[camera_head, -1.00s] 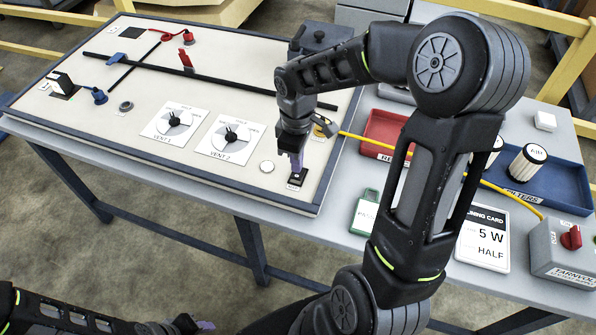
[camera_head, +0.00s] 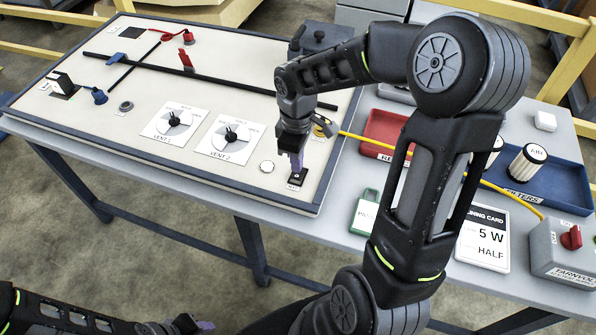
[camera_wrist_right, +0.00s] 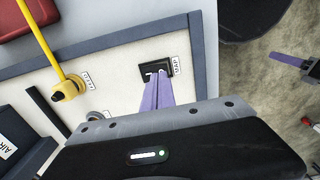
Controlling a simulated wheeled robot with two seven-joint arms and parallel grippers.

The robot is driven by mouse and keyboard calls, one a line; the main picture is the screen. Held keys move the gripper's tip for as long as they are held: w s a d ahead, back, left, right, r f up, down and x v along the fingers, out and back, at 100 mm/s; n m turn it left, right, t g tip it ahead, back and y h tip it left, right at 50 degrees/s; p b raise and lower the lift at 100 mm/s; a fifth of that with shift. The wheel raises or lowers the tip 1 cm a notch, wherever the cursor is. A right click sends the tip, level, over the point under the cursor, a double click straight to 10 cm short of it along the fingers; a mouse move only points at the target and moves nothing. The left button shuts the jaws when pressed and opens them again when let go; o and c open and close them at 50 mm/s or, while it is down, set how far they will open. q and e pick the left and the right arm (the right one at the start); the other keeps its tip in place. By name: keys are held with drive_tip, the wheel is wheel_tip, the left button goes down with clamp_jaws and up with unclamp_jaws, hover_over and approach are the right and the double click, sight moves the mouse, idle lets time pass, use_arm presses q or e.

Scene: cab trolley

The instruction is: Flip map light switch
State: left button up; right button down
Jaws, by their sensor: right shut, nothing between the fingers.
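The map light switch (camera_head: 297,180) is a small black plate on the cream panel near its front right corner. In the right wrist view the switch (camera_wrist_right: 156,68) has a label reading MAP beside it. My right gripper (camera_head: 297,168) points down at the switch, its purple fingers shut and empty. In the wrist view the fingertips (camera_wrist_right: 156,76) overlap the switch plate and seem to touch it. The fingers partly hide the switch's rocker, so its position cannot be told. My left gripper (camera_head: 205,326) is low at the bottom edge, far from the panel; its jaws are too small to judge.
A round light button (camera_head: 267,166) sits left of the switch. A yellow cable (camera_head: 370,143) leaves a plug behind it. The VENT 2 dial (camera_head: 231,136) is further left. A green tag (camera_head: 363,213), a card (camera_head: 483,240) and a grey box (camera_head: 563,250) lie right of the panel.

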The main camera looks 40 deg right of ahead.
sight(297, 175)
drive_tip(key=shift+f+b, duration=1.05)
drive_tip(key=shift+f, duration=0.3)
idle(0.4)
drive_tip(key=shift+r+p, duration=2.9)
drive_tip(key=shift+r, duration=0.7)
